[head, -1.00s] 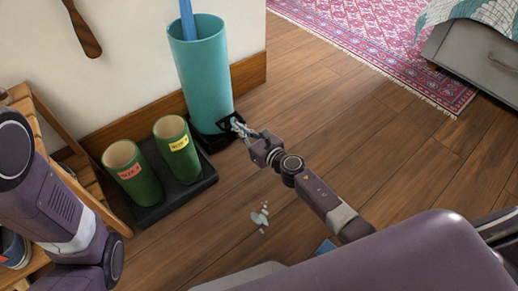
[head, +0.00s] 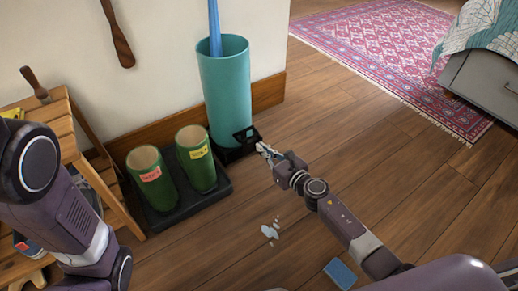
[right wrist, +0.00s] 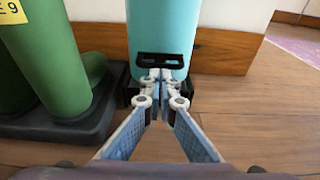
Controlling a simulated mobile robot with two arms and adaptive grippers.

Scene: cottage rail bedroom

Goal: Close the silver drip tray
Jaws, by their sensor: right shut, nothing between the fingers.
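A small dark tray (head: 229,157) sits at the foot of the tall teal umbrella stand (head: 226,95); it looks black here, not silver. Its black loop handle (head: 245,135) stands at the front and also shows in the right wrist view (right wrist: 174,59). My right gripper (head: 263,149) is shut and empty, its tips just in front of the handle. In the right wrist view its closed fingertips (right wrist: 161,78) overlap the handle's lower part; I cannot tell whether they touch. They hide part of the tray. My left arm shows at the left, but its gripper is out of view.
Green boots (head: 154,180) with labels stand on a black boot tray (head: 181,216) left of the stand. A wooden rack (head: 82,168) is at far left. A small puddle (head: 270,231) and a blue sponge (head: 340,274) lie on the floor. The wooden floor right of the stand is clear.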

